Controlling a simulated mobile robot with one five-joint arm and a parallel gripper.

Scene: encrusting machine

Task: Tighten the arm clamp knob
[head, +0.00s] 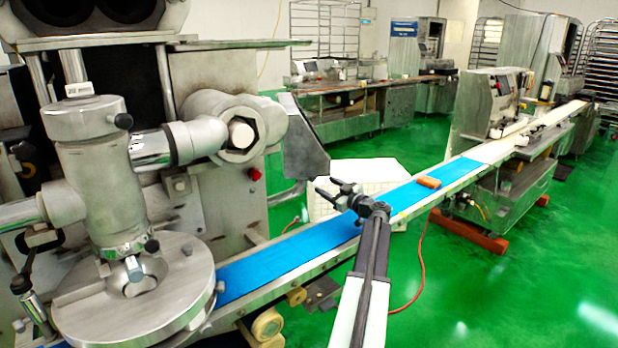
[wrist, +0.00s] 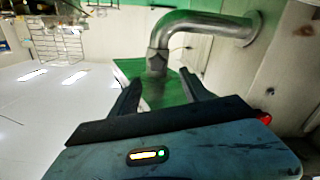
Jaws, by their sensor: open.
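The encrusting machine's steel column (head: 90,150) stands at the left in the head view, with a round metal plate below it. I cannot tell which is the arm clamp knob. My gripper (head: 326,194) is open and empty over the blue belt, to the right of these knobs and well apart from them. In the wrist view my gripper (wrist: 160,77) shows two dark spread fingers with nothing between them.
The blue conveyor belt (head: 290,250) runs from the plate toward the back right, with an orange block (head: 429,183) on it. A bent steel pipe (wrist: 190,25) shows beyond my fingers. A white crate (head: 375,172) stands behind the belt. Green floor is free at the right.

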